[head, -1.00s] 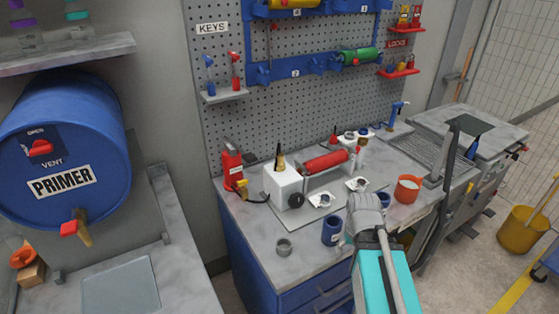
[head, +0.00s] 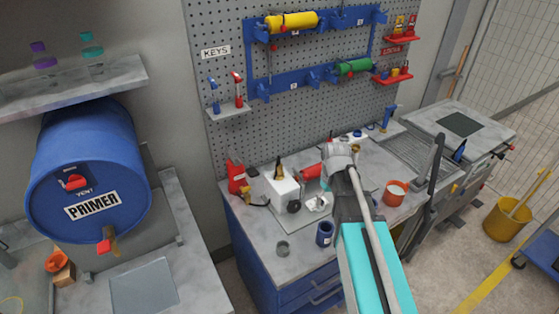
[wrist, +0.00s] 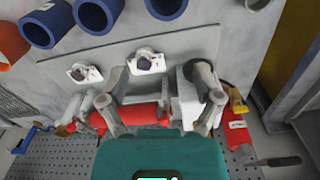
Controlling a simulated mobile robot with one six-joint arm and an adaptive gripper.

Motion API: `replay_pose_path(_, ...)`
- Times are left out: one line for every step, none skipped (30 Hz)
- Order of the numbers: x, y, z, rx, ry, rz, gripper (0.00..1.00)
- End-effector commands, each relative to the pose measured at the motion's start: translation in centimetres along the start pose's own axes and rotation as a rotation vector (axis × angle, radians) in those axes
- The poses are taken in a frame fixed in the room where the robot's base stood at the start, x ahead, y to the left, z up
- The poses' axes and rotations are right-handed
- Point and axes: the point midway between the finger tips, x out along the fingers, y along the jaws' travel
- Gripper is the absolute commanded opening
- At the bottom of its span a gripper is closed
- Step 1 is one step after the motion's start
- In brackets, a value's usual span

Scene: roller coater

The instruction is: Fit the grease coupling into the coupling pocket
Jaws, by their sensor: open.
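My gripper (head: 338,160) is over the bench, and in the wrist view (wrist: 158,108) its two fingers are spread apart with nothing held. Between and beyond the fingers is the red roller (wrist: 137,115), with its frame; I cannot tell whether they touch. Two small white holders with grey metal parts, one at the left (wrist: 85,73) and one in the middle (wrist: 146,63), lie on a flat plate (wrist: 195,45). I cannot tell for certain which part is the grease coupling or which is the coupling pocket. My arm hides part of the bench in the head view.
A white block (head: 281,186) with a black knob and a red can (head: 236,178) stand at the bench's left. The front-left bench top is clear.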

Motion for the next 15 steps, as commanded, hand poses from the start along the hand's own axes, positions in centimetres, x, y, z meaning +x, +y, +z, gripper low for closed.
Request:
replay_pose_path(-2.1, -0.2, -1.8, -0.045, 0.0, 0.0, 0.83)
replay_pose_path(-2.7, -0.3, -2.7, -0.077, 0.0, -0.001, 0.83)
replay_pose_path(-3.4, -0.6, -3.9, -0.123, 0.0, -0.001, 0.83)
replay_pose_path(-4.0, -0.9, -5.0, -0.166, -0.001, -0.001, 0.83)
replay_pose_path(-4.6, -1.2, -6.1, -0.209, -0.001, -0.002, 0.83)
replay_pose_path(-5.3, -1.7, -7.7, -0.27, -0.002, -0.003, 0.83)
replay_pose_path(-5.9, -2.1, -8.9, -0.318, -0.003, -0.003, 0.83)
replay_pose_path(-6.5, -2.5, -10.0, -0.365, -0.004, -0.004, 0.83)
replay_pose_path(-7.3, -3.1, -11.5, -0.427, -0.005, -0.005, 0.83)
replay_pose_path(-7.8, -3.6, -12.6, -0.473, -0.006, -0.005, 0.83)
replay_pose_path(-8.4, -4.0, -13.7, -0.518, -0.006, -0.006, 0.83)
replay_pose_path(-9.1, -4.7, -15.0, -0.577, -0.007, -0.007, 0.83)
replay_pose_path(-9.5, -5.2, -15.9, -0.619, -0.008, -0.008, 0.83)
replay_pose_path(-10.0, -5.6, -16.8, -0.658, -0.009, -0.009, 0.83)
replay_pose_path(-10.5, -6.2, -17.9, -0.707, -0.009, -0.009, 0.83)
